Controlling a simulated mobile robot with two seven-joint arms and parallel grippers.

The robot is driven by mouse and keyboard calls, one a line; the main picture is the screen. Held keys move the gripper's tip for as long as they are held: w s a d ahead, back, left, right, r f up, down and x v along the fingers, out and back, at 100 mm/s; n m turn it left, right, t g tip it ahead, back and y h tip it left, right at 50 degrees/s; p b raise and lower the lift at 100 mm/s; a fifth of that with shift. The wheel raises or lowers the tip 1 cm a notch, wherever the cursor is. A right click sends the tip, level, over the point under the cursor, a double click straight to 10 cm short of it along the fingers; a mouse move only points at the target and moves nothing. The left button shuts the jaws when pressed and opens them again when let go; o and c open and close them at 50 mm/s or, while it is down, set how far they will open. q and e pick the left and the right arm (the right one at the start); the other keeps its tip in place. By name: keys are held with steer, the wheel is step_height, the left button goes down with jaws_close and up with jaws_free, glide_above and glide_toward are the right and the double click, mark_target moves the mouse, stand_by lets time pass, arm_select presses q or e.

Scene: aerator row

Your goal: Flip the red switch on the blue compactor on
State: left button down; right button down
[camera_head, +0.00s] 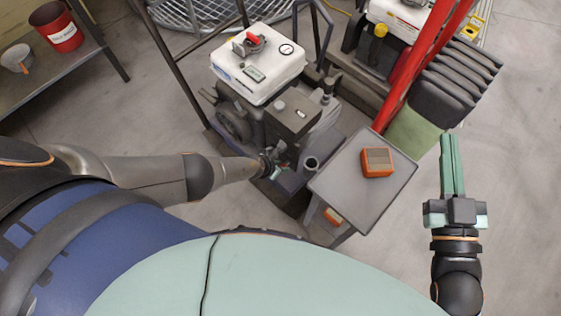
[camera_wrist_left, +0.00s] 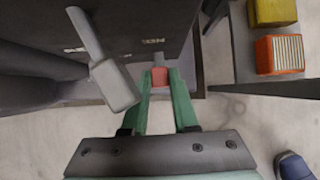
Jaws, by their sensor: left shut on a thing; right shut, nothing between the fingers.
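The compactor (camera_head: 293,109) stands in the middle of the head view, with a white tank on top and a dark body. Its dark side (camera_wrist_left: 135,22) fills the upper left of the left wrist view. The red switch (camera_wrist_left: 159,76) shows low on that side, between my left fingertips. My left gripper (camera_head: 277,168) reaches in from the left to the machine's lower front and is shut on the red switch. The fingers hide part of the switch. My right gripper (camera_head: 452,152) is shut and empty, apart from the machine at the right.
A grey side table (camera_head: 345,193) stands right beside the machine, with an orange box (camera_head: 377,161) on it. A red post (camera_head: 424,62) and a second machine stand behind. A shelf with a red bucket (camera_head: 57,28) is at the far left. Floor at the lower right is clear.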

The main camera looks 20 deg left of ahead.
stand_by(0.3)
arm_select(q)
steer(key=c, duration=0.7)
jaws_free()
steer(key=shift+r, duration=0.15)
arm_select(e)
steer(key=s+f+m+g+h+p, duration=0.25)
steer(key=s+f+g, duration=0.2)
steer(key=f, duration=0.55)
steer(key=s+f+m+g+h+p, duration=0.1)
steer(key=s+f+g+p, duration=0.35)
steer(key=f, duration=0.45)
arm_select(q)
steer(key=p+v, duration=0.6)
steer(key=v, duration=0.6)
steer(key=shift+s+r, duration=0.1)
steer(key=shift+s, duration=0.05)
arm_select(e)
steer(key=shift+g+y, duration=0.25)
steer(key=shift+g, duration=0.15)
steer(key=r, duration=0.2)
steer(key=w+r, duration=0.1)
steer(key=r, duration=0.1)
steer(key=shift+r, duration=0.3)
